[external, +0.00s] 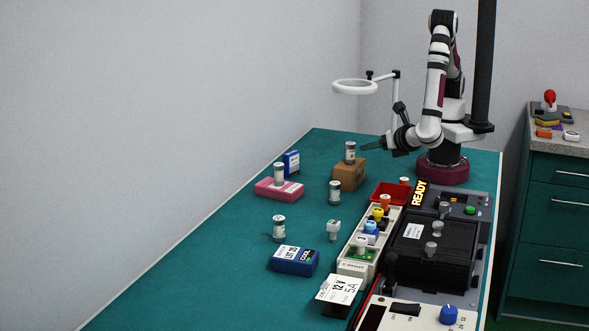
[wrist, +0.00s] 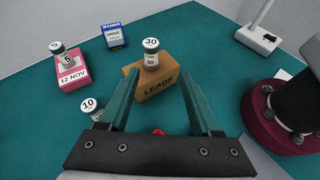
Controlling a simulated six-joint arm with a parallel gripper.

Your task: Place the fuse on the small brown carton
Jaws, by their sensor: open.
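A grey-and-white cylindrical fuse (external: 350,153) stands upright on the small brown carton (external: 349,176). In the wrist view this fuse (wrist: 151,57) is marked 30, and the carton (wrist: 157,90) reads LEADS. My gripper (external: 366,148) is beside the fuse, on its right in the external view. In the wrist view the two fingers of my gripper (wrist: 159,72) are spread apart, with the fuse ahead between their tips. No grip on it shows.
A similar fuse (external: 279,173) stands on a pink box (external: 279,189), with a blue box (external: 291,162) behind. Other fuses (external: 335,191) (external: 279,227) stand on the green mat. A red tray (external: 390,194) and the tester are at right. The mat's left front is clear.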

